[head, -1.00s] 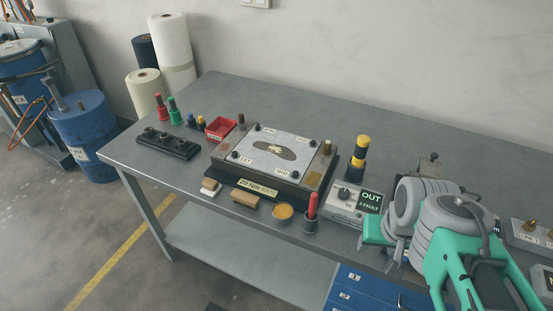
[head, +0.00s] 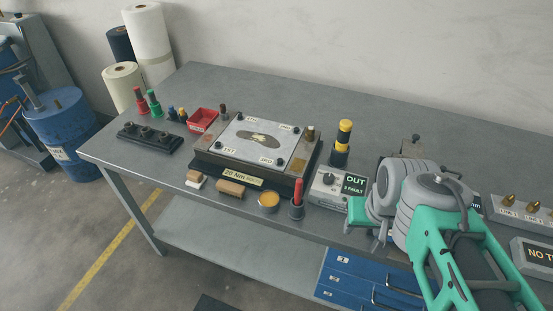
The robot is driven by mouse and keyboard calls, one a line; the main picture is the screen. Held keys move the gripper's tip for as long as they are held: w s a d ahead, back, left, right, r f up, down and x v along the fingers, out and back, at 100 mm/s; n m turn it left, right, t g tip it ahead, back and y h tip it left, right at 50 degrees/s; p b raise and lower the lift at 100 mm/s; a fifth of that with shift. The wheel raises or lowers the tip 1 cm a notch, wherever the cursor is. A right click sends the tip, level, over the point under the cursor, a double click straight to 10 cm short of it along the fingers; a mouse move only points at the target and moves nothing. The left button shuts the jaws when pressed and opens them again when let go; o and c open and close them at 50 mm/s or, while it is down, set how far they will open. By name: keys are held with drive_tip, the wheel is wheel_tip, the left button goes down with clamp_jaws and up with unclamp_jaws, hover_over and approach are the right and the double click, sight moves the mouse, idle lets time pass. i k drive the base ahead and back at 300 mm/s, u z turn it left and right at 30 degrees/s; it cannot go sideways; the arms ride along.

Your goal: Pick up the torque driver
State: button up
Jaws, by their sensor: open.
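I cannot tell for sure which tool is the torque driver. A red-handled tool (head: 298,187) stands upright in a dark cup (head: 297,211) at the table's front edge. A yellow-and-black upright piece (head: 343,138) stands behind the control box. Red (head: 140,100) and green (head: 153,101) handled pieces stand upright at the back left. My gripper (head: 376,242) is at the front edge, right of the red-handled tool and apart from it. It is open; its fingers are small and partly hidden by my arm, and I see nothing between them.
The fixture (head: 258,142) with a metal plate fills the table's middle. A control box (head: 329,187) reading OUT stands close left of my gripper. A yellow dish (head: 268,201), a wooden-backed brush (head: 230,188) and a red bin (head: 202,119) stand nearby.

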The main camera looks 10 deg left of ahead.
sight(346, 126)
drive_tip(key=z, duration=0.45)
drive_tip(key=k, duration=0.25)
drive_tip(key=u, duration=1.75)
drive_tip(key=i, duration=0.8)
drive_tip(key=u, duration=0.8)
